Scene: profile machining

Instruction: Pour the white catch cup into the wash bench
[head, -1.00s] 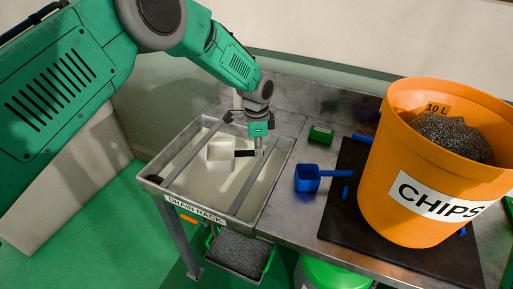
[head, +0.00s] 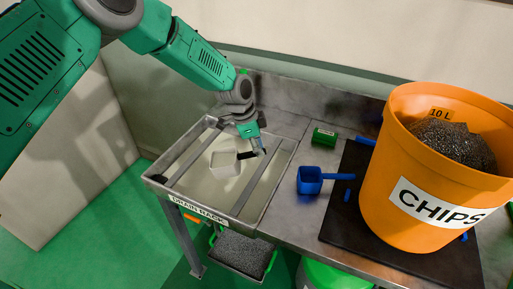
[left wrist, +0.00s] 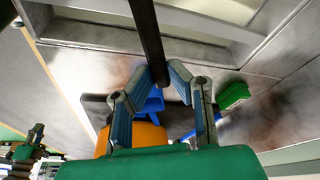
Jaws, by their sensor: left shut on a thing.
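The white catch cup (head: 225,163) is over the pale-filled basin (head: 208,198) of the metal wash bench (head: 283,214), between the two rails. It looks tilted, but its contents cannot be made out. My left gripper (head: 260,148) is at the right of the cup, shut on its dark handle. In the left wrist view my left gripper (left wrist: 167,76) has its fingertips at the dark handle (left wrist: 147,35), which runs up out of the picture. The cup itself is not in that view.
The basin's front bears a DRAIN RACK label. A blue scoop (head: 310,180) and a green block (head: 323,136) lie right of the basin. A large orange CHIPS bucket (head: 405,225) stands on a black mat (head: 345,218) further right. A tray of dark chips (head: 242,252) hangs below.

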